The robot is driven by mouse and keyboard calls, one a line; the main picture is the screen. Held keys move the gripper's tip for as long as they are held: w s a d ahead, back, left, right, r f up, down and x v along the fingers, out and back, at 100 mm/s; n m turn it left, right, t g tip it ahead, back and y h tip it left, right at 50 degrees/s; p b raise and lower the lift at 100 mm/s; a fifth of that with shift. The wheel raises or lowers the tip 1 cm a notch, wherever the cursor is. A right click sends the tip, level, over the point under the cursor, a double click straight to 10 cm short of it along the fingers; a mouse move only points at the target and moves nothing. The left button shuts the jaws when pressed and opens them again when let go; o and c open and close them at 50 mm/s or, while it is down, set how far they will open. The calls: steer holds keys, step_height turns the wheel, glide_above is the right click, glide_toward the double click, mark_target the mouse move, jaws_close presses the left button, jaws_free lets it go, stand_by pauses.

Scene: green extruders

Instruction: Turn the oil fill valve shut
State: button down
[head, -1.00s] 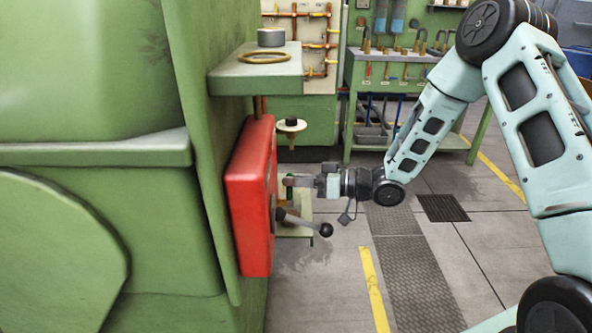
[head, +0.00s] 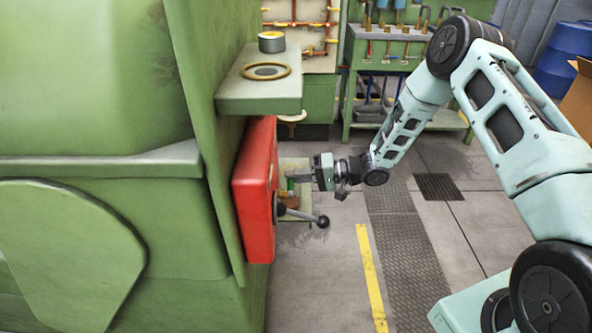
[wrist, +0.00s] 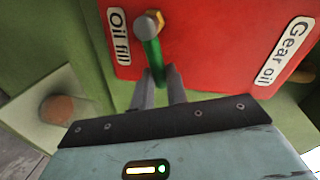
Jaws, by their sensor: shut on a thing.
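The oil fill valve has a green handle (wrist: 152,52) on a brass nut (wrist: 157,20). It sits on the red panel (wrist: 215,35), beside the "Oil fill" label (wrist: 118,35). In the wrist view the handle runs from the nut down between my fingers. My gripper (wrist: 161,82) is shut on the handle's free end, its two fingers on either side. In the head view my gripper (head: 292,180) reaches in from the right to the side of the red box (head: 256,190). Only a little green of the handle shows there.
A lever with a black ball knob (head: 322,221) sticks out just below my gripper. A green shelf (head: 232,103) with a ring (head: 287,70) and a can (head: 271,43) overhangs the box. A "Gear oil" label (wrist: 284,52) is on the panel.

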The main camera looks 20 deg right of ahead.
steer(key=shift+w+d+f+m+g, duration=0.1)
steer(key=shift+f+m+g, duration=0.3)
steer(key=shift+f+m, duration=0.6)
steer(key=shift+r+m, duration=0.2)
steer(key=shift+m, duration=0.1)
steer(key=c, duration=1.4)
jaws_free()
steer(key=b+v, duration=0.2)
steer(key=v, duration=1.5)
steer(key=shift+d, duration=0.25)
steer(key=shift+f, duration=0.1)
